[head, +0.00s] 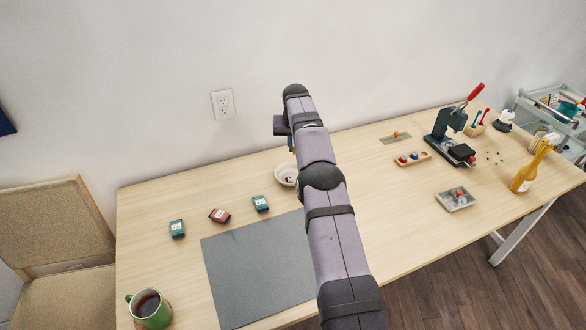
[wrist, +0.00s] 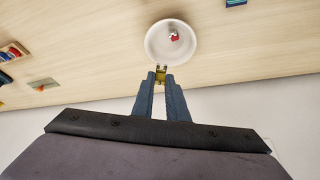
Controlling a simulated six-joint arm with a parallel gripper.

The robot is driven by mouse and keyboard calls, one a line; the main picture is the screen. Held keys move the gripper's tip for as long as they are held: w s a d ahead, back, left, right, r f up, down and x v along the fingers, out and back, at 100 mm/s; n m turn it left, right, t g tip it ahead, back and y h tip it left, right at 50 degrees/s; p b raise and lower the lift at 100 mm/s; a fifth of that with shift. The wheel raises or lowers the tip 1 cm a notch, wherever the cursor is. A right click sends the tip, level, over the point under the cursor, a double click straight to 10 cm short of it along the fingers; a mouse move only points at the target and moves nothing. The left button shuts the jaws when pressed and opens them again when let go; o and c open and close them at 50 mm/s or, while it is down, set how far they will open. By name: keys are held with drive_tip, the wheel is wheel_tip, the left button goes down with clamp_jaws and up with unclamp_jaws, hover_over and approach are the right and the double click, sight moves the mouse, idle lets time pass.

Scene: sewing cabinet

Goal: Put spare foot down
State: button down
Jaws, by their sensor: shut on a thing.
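My gripper (wrist: 161,82) is shut on a small brass-yellow piece with two short prongs, which looks like the spare foot (wrist: 161,72). The piece sticks out past the fingertips, near the rim of a round white bowl (wrist: 151,45) in the wrist view. I cannot tell its height above the bowl or table. A small red and silver thing (wrist: 174,36) lies inside the bowl. In the head view the bowl (head: 278,174) is partly hidden behind my arm, and the held piece cannot be made out.
Small labelled boxes (head: 220,215) and a grey mat (head: 255,268) lie left of my arm. A green mug (head: 150,311) stands front left. To the right are a wooden tray (head: 413,159), a black press (head: 447,140), a grey tray (head: 448,204) and a yellow bottle (head: 524,178). The table between is clear.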

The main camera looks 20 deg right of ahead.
drive_tip(key=shift+f+p, duration=0.95)
drive_tip(key=shift+f, duration=3.3)
drive_tip(key=shift+f, duration=0.1)
drive_tip(key=shift+f+b, duration=0.3)
drive_tip(key=shift+b, duration=0.2)
drive_tip(key=shift+f+b, duration=0.2)
drive_tip(key=shift+b, duration=0.1)
drive_tip(key=c, duration=1.7)
unclamp_jaws()
drive_tip(key=shift+c, duration=0.2)
drive_tip(key=shift+r, duration=0.15)
